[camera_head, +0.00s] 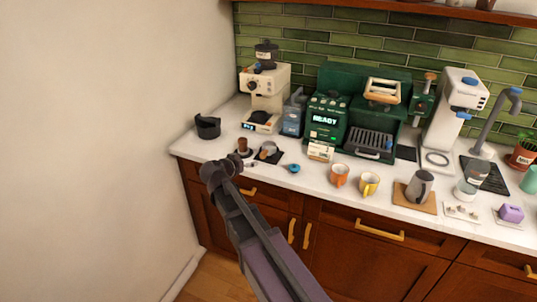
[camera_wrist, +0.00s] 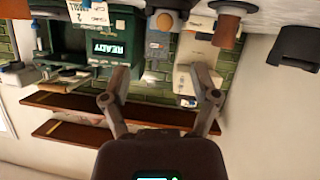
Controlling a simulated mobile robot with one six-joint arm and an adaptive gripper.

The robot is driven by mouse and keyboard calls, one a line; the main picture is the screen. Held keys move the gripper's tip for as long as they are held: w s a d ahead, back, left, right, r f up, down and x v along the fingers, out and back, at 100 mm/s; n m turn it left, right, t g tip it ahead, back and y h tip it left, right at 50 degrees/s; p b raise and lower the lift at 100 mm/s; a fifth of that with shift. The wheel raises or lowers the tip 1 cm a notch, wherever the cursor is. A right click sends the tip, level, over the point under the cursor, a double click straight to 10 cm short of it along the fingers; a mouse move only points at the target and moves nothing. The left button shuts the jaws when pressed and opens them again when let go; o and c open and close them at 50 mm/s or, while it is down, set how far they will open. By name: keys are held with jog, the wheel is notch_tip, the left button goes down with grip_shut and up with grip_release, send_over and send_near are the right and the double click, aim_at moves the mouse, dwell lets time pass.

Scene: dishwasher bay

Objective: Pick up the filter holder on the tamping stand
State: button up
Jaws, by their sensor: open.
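The filter holder appears to be the small piece with a tan top (camera_head: 268,149) on the dark tamping mat (camera_head: 277,158) at the left of the counter; its exact shape is too small to tell. A brown-handled piece (camera_head: 243,146) stands just left of it and also shows in the wrist view (camera_wrist: 227,28). My gripper (camera_head: 220,168) is in front of the counter's left end, nearer the camera than the mat and apart from it. In the wrist view my gripper (camera_wrist: 161,78) has its two fingers spread with nothing held between them.
A black open container (camera_head: 207,127) stands at the counter's left end near the wall. Behind the mat are a cream grinder (camera_head: 265,88) and a green espresso machine (camera_head: 328,115). An orange cup (camera_head: 339,174) and a yellow cup (camera_head: 369,183) stand to the right.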

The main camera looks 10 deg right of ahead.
aim_at(261, 155)
jog(key=shift+w+a+r+t, duration=0.15)
jog(key=shift+w+a+t, duration=0.1)
jog(key=shift+t, duration=0.05)
jog(key=shift+b+x, duration=1.65)
jog(key=shift+x, duration=2.7)
jog(key=shift+b+x, duration=1)
jog(key=shift+x, duration=1.6)
jog(key=shift+s, duration=0.1)
grip_shut()
